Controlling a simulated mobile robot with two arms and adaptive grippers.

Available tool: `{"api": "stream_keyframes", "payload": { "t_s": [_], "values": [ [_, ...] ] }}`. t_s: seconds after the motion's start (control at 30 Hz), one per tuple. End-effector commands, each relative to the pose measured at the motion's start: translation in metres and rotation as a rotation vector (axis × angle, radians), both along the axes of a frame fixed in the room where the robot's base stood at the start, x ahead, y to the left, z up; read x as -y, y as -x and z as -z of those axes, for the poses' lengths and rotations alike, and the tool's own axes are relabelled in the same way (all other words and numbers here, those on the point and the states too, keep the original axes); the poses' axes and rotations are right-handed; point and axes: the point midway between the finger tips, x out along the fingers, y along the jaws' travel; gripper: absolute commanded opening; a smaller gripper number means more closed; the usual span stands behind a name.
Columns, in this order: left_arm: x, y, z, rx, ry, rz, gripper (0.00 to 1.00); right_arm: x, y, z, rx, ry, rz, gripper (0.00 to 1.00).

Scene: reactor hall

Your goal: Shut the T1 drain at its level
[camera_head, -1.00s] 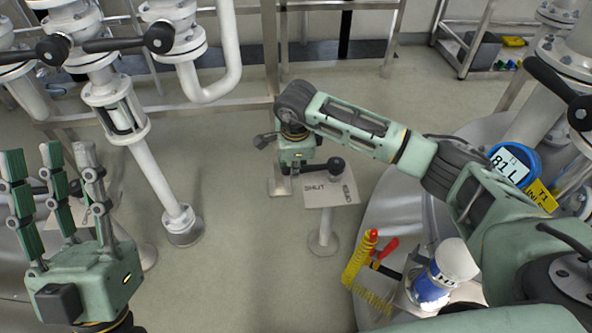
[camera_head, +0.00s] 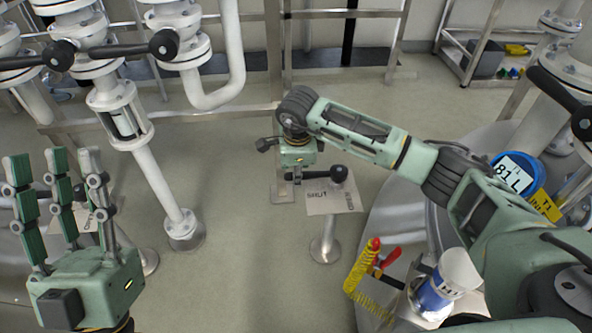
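A pedestal lever with a black knob (camera_head: 338,173) stands over a pale plate (camera_head: 345,200) marked SHUT at its left; writing at its right edge is too small to read. The lever bar points right, its knob above the plate's back edge. My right gripper (camera_head: 297,175) is at the bar's left end, pointing down; its fingers are mostly hidden, so grip and contact cannot be told. A blue round level display (camera_head: 514,172) reads 81 L, beside a yellow T1 tag (camera_head: 543,205). My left gripper (camera_head: 55,165) is open and empty at lower left, fingers up.
Behind my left gripper is another plate (camera_head: 87,221), partly hidden. White pipes (camera_head: 160,185) with black-knobbed levers stand at upper left. A steel rail (camera_head: 215,116) runs behind. A yellow coiled cord (camera_head: 362,268) and a blue-white container (camera_head: 437,290) are at lower right. The middle floor is clear.

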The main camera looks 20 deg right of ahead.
Motion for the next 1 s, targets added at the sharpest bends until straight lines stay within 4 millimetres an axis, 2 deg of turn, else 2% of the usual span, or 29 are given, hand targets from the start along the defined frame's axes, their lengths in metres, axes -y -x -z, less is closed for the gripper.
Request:
{"api": "stream_keyframes", "payload": {
  "t_s": [0.17,0.27,0.7,0.83,1.0],
  "values": [
    [0.000,-0.001,0.000,0.000,0.000,-0.001,0.36,0.000,0.001,-0.001,-0.001,0.000,-0.002,0.36],
    [0.000,0.000,0.000,0.000,0.000,-0.001,0.36,-0.001,0.002,-0.009,0.000,-0.001,-0.001,0.36],
    [0.000,0.000,0.000,0.000,0.000,0.000,0.36,-0.005,0.017,-0.094,0.003,0.000,-0.003,0.36],
    [0.000,0.000,0.000,0.000,0.000,0.000,0.36,-0.006,0.021,-0.110,0.001,0.000,0.000,0.36],
    [0.000,0.000,0.000,0.000,0.000,0.000,0.36,-0.006,0.023,-0.117,-0.001,0.001,-0.001,0.36]
  ]
}}
